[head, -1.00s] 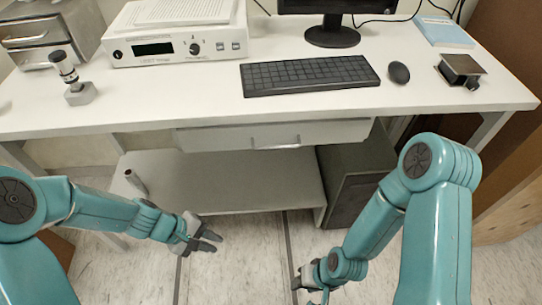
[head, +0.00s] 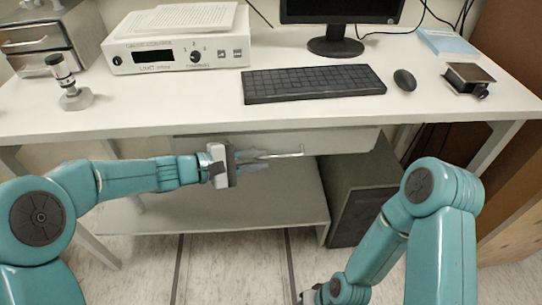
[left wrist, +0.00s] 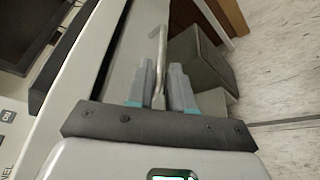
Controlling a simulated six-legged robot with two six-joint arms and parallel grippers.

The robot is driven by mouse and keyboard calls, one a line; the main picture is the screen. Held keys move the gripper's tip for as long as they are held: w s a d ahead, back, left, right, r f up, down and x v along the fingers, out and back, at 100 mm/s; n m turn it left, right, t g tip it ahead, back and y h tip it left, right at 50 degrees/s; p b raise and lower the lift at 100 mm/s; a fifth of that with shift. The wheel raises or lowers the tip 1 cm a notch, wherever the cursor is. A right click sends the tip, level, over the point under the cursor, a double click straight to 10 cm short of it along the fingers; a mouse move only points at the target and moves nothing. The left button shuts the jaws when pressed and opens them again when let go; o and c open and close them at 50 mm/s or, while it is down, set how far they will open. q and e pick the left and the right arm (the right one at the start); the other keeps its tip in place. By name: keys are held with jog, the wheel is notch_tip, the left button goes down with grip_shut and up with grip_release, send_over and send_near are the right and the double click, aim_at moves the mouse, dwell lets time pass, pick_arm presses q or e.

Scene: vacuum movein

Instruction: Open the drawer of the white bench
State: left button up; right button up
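The white bench (head: 130,122) has a shallow drawer (head: 350,141) under its top, and the drawer looks shut. Its metal bar handle (head: 290,154) is partly hidden by my left gripper (head: 262,160). In the left wrist view, the handle (left wrist: 156,45) runs into the gap between the two grey fingers of my left gripper (left wrist: 163,75). The fingers are apart, with a narrow gap around the bar; I cannot tell whether either touches it. My right gripper (head: 312,295) is cut off at the bottom edge, and its fingers are hidden.
On the bench top are a keyboard (head: 313,83), a mouse (head: 404,80), a monitor (head: 335,40), a white instrument (head: 180,53) and a small microscope-like device (head: 70,85). A lower shelf (head: 270,205) and a dark cabinet (head: 355,195) are below. The floor in front is clear.

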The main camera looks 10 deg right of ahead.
aim_at(267, 158)
pick_arm(q)
jog(key=shift+x, duration=2.1)
grip_shut()
jog(key=shift+s+a, duration=0.1)
